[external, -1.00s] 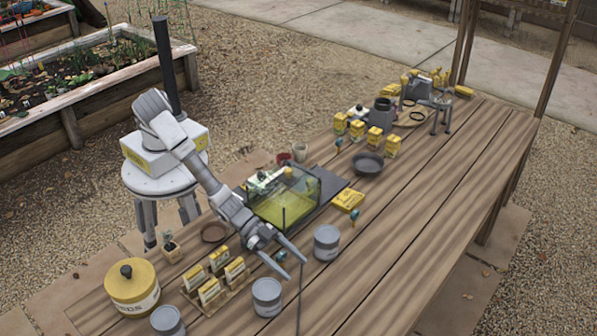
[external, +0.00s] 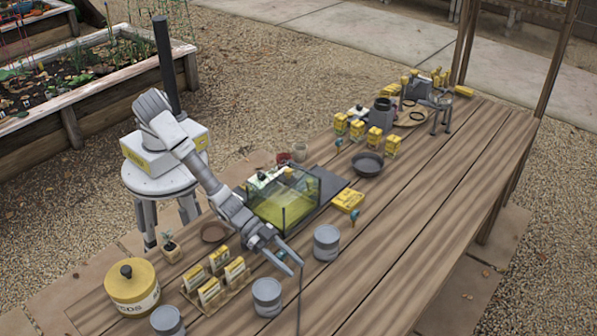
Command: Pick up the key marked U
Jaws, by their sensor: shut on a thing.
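My gripper (external: 296,269) is low over the near part of the table, in front of the glass case. Its two long fingers are close together. A small blue-topped thing (external: 281,254), which looks like a key, sits between the fingers, and they are shut on it. It is partly hidden by them, and any letter on it is too small to read. Another blue-topped piece (external: 355,216) stands by the yellow box, and one more (external: 339,143) stands farther back; their marks cannot be read either.
Grey tins (external: 326,243) and (external: 267,297) stand right of and below my gripper. Yellow packets (external: 221,258) and a yellow seed tin (external: 132,287) are to the left. The glass case (external: 300,205) is just behind. The right side of the table (external: 440,220) is clear.

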